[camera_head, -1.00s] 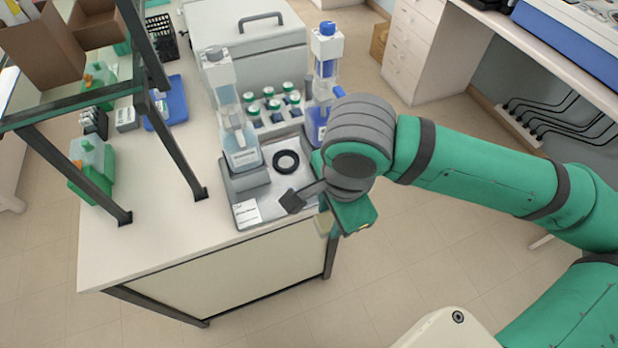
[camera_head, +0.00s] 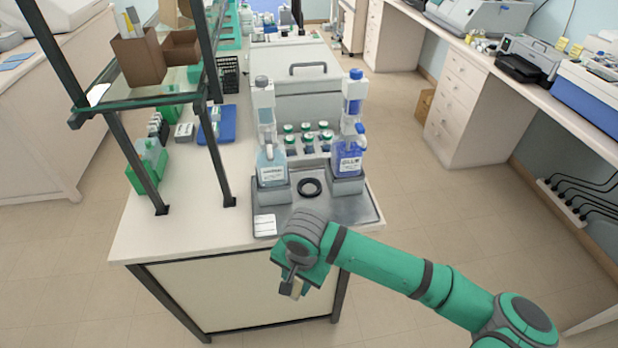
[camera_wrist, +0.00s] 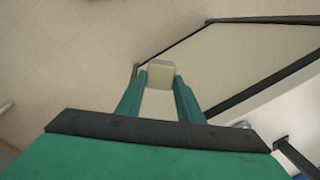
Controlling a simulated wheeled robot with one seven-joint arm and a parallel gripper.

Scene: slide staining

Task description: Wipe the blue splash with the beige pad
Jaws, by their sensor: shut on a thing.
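My gripper (camera_head: 289,285) is in front of the near edge of the bench, pointing down. It is shut on the beige pad (camera_head: 297,288), which shows below the fingers. In the wrist view the beige pad (camera_wrist: 160,72) sits between the two green fingertips, with floor and the bench's front panel beyond. No blue splash can be made out in either view; part of the grey tray (camera_head: 362,212) is hidden by my arm.
On the tray stand a clear bottle (camera_head: 271,165) and a blue-liquid bottle (camera_head: 351,150), with a black ring (camera_head: 310,187) between them and a white label (camera_head: 265,224) at the left. Several capped vials (camera_head: 307,138) stand behind. A shelf frame (camera_head: 140,160) rises at left.

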